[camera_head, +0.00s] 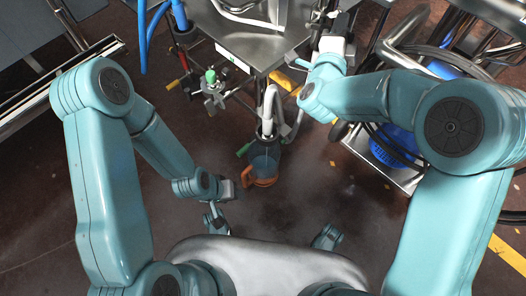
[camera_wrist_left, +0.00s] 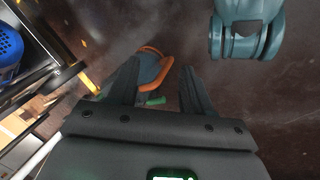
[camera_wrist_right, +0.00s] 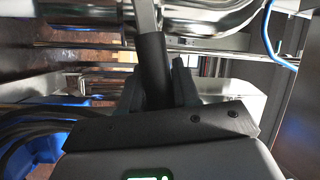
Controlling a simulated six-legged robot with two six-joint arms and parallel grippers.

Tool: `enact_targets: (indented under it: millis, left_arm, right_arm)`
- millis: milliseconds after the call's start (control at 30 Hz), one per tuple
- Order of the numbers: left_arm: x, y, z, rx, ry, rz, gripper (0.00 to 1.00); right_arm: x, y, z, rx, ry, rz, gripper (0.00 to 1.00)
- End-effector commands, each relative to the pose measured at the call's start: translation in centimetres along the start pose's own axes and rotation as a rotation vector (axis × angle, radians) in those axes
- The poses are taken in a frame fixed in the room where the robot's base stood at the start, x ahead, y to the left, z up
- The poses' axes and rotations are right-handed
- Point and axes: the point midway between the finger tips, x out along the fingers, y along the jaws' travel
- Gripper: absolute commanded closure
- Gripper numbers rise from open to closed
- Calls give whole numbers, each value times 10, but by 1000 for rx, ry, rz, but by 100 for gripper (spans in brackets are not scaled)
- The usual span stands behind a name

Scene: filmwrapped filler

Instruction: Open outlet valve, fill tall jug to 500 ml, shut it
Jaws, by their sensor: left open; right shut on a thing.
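The tall jug (camera_head: 264,160), dark and see-through with an orange handle (camera_head: 264,182), stands on the floor below a pale outlet pipe (camera_head: 268,113). The fill level cannot be read. My left gripper (camera_head: 246,180) is open beside the orange handle. In the left wrist view the jug (camera_wrist_left: 148,66) shows ahead between the open fingers (camera_wrist_left: 158,86). My right gripper (camera_head: 331,22) is up at the right side of the steel machine. In the right wrist view its fingers (camera_wrist_right: 160,82) are shut on a black-gripped lever (camera_wrist_right: 152,58), apparently the outlet valve handle.
The steel machine (camera_head: 262,45) overhangs behind the jug. A green-knobbed fitting (camera_head: 211,77) and blue hoses (camera_head: 143,38) are at its left. A steel cart with a blue drum (camera_head: 394,147) stands right. The floor in front of the jug is open.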

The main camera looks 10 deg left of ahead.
Motion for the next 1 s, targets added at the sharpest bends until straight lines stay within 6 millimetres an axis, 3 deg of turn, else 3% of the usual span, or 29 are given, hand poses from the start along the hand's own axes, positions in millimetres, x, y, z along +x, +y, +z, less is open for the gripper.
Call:
enact_targets:
  millis: [33,300,967,1000]
  left_arm:
    - [9,-3,-3,3,12,0,51]
    - [23,-7,-14,12,53,2,51]
    - [27,-8,-18,16,69,3,51]
    - [27,-8,-18,16,69,3,51]
  right_arm:
    - [0,7,1,30,8,-14,100]
    - [-2,15,2,155,34,-64,100]
    - [-2,17,2,210,45,-87,100]
    - [-2,17,2,210,45,-87,59]
